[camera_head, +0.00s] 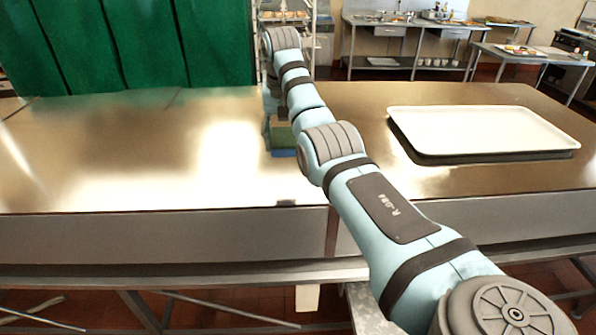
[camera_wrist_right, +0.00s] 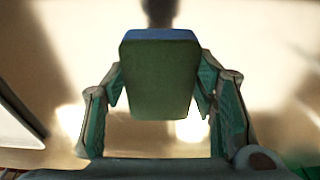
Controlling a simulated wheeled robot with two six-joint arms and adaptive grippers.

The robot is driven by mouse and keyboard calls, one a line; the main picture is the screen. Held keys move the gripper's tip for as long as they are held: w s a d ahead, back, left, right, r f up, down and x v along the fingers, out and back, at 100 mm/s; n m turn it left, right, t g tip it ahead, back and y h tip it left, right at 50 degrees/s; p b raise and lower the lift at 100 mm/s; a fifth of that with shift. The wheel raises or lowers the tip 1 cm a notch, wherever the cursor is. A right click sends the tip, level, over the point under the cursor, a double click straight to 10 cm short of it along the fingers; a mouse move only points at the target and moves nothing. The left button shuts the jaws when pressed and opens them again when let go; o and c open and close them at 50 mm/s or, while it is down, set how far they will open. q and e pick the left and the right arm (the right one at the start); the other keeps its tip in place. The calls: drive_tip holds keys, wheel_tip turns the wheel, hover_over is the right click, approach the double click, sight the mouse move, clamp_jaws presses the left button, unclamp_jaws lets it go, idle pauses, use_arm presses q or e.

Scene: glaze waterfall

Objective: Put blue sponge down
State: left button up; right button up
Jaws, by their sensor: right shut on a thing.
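The sponge (camera_wrist_right: 158,80) is between the two fingers of my right gripper (camera_wrist_right: 160,88) in the right wrist view. It has a broad green face and a blue strip along its top edge. The fingers are shut on its two sides. In the head view the sponge (camera_head: 283,139) shows green above blue, low over the metal table (camera_head: 130,150), partly hidden by my right arm. I cannot tell whether its underside touches the table. My left gripper is not in view.
A white tray (camera_head: 485,128) lies on the table to the right of my right arm. The metal surface on the left is bare and shiny. A green curtain (camera_head: 130,45) hangs behind the table. Other steel tables (camera_head: 420,30) stand farther back.

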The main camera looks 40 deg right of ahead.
sight(286, 183)
wheel_tip(286, 183, down, 11)
drive_tip(key=shift+r, duration=0.1)
drive_tip(key=o, duration=1.6)
drive_tip(key=shift+s, duration=0.1)
drive_tip(key=shift+c, duration=0.2)
